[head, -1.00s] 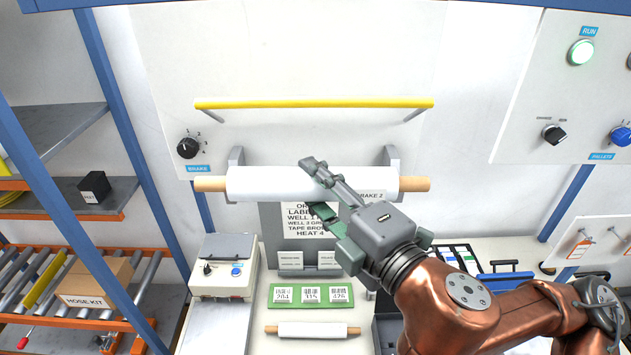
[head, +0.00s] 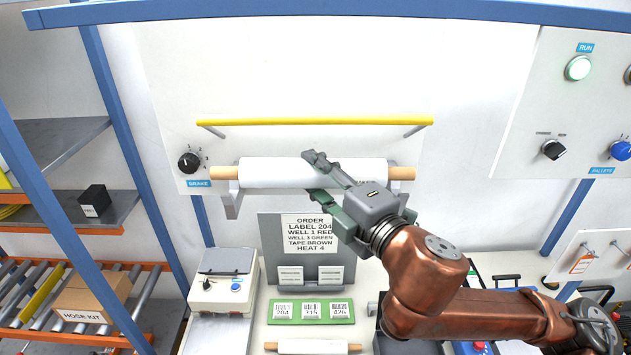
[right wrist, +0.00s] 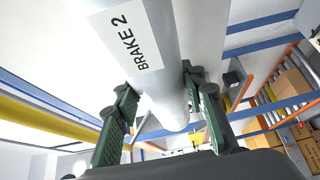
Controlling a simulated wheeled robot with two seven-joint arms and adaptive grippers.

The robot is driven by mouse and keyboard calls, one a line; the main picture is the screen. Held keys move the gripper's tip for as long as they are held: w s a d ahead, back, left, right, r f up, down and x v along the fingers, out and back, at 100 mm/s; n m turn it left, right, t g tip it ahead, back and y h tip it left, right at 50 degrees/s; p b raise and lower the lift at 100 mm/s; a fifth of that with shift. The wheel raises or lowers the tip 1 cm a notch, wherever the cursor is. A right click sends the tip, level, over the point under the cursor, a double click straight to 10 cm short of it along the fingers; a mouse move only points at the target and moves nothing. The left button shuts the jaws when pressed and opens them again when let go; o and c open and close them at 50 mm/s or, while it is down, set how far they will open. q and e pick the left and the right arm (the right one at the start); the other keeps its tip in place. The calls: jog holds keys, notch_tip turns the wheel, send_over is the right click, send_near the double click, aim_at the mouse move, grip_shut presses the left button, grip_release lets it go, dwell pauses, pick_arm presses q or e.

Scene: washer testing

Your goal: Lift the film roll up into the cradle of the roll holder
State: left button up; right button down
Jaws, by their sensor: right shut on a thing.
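The white film roll (head: 275,173), with tan core ends, lies level across the front of the wall panel in the head view. My right gripper (head: 318,175) is shut around its middle from the front right. The right wrist view shows the roll (right wrist: 165,60) between the green finger pads, with its "BRAKE 2" label facing that camera. The grey left bracket of the roll holder (head: 233,204) shows just below the roll's left core end. I cannot tell whether the roll touches the cradle. My left gripper is not in view.
A yellow bar (head: 315,122) runs across the panel just above the roll. A brake knob (head: 189,162) is at left. Below stand an order board (head: 272,240), a green tray (head: 271,318), a grey-white device (head: 224,283) and another roll (head: 300,346).

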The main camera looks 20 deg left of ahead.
jog(key=shift+w+a, duration=0.1)
jog(key=shift+w, duration=0.2)
jog(key=shift+f+b, duration=1.35)
jog(key=shift+f, duration=0.4)
jog(key=c, duration=1.2)
grip_release()
jog(key=shift+o, duration=0.2)
jog(key=shift+f, duration=0.15)
jog(key=shift+s, duration=0.1)
jog(key=v, duration=0.7)
jog(key=shift+s+d, duration=0.15)
jog(key=shift+d, duration=0.05)
